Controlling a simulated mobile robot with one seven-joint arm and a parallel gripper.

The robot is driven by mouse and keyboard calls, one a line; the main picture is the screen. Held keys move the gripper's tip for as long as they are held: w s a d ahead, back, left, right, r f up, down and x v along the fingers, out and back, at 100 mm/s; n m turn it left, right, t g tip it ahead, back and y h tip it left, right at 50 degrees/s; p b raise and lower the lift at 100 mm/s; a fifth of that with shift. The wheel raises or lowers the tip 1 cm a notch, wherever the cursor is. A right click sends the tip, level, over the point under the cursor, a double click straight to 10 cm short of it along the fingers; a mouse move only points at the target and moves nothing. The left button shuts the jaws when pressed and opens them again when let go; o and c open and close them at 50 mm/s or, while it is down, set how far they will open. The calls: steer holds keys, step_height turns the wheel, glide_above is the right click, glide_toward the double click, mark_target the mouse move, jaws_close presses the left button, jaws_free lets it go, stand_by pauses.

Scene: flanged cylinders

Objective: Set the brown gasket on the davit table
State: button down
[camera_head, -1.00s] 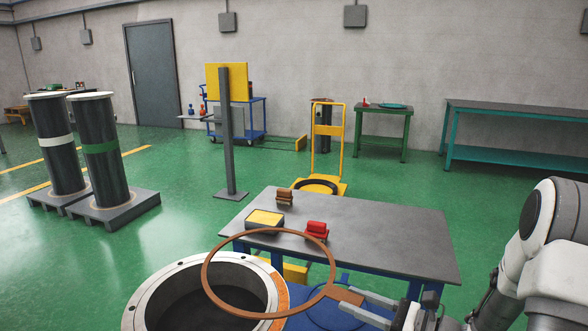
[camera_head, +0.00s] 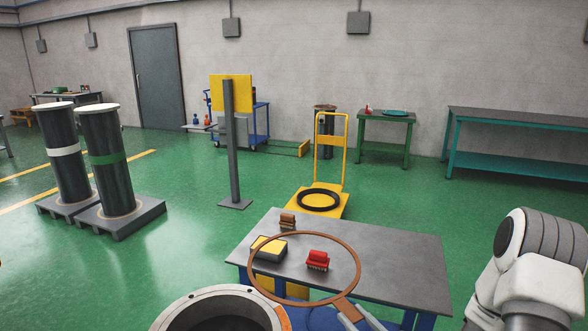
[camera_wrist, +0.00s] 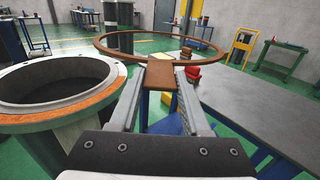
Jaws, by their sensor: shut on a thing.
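The brown gasket (camera_head: 357,258) is a thin flat ring with a tab. My gripper (camera_head: 352,314) is shut on the tab, and the wrist view shows the fingers (camera_wrist: 160,80) on either side of it. The ring is held out in the air, and in the head view it overlaps the left part of a grey-topped table (camera_head: 405,262) with blue legs. In the wrist view this tabletop (camera_wrist: 262,108) lies to the right of my gripper. No label shows which table is the davit table.
On the grey tabletop are a red block stack (camera_head: 318,260), a brown one (camera_head: 288,221) and a yellow-topped box (camera_head: 268,252). An open flanged cylinder (camera_wrist: 60,90) stands left of my gripper. A yellow cart (camera_head: 318,202) holds a black ring. The tabletop's right half is clear.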

steer(key=shift+r+b, duration=0.15)
steer(key=shift+b, duration=0.4)
steer(key=y+b, duration=0.1)
steer(key=n+g+b, duration=0.1)
steer(key=shift+s+a+r+y+b, duration=0.2)
steer(key=shift+s+r+y+b, duration=0.15)
steer(key=shift+s+y, duration=0.05)
steer(key=s+a+n+g+y+b, duration=0.1)
steer(key=s+n+g+y+b, duration=0.5)
steer(key=s+b, duration=0.4)
steer(key=shift+a+n+g, duration=0.15)
steer(key=shift+n+g, duration=0.35)
steer(key=shift+g, duration=0.7)
steer(key=shift+w, duration=0.1)
steer(key=w+a+f+b, duration=0.5)
steer(key=a+f, duration=0.5)
steer(key=shift+w+f, duration=0.2)
steer(key=shift+w, duration=0.15)
steer(key=shift+a, duration=0.1)
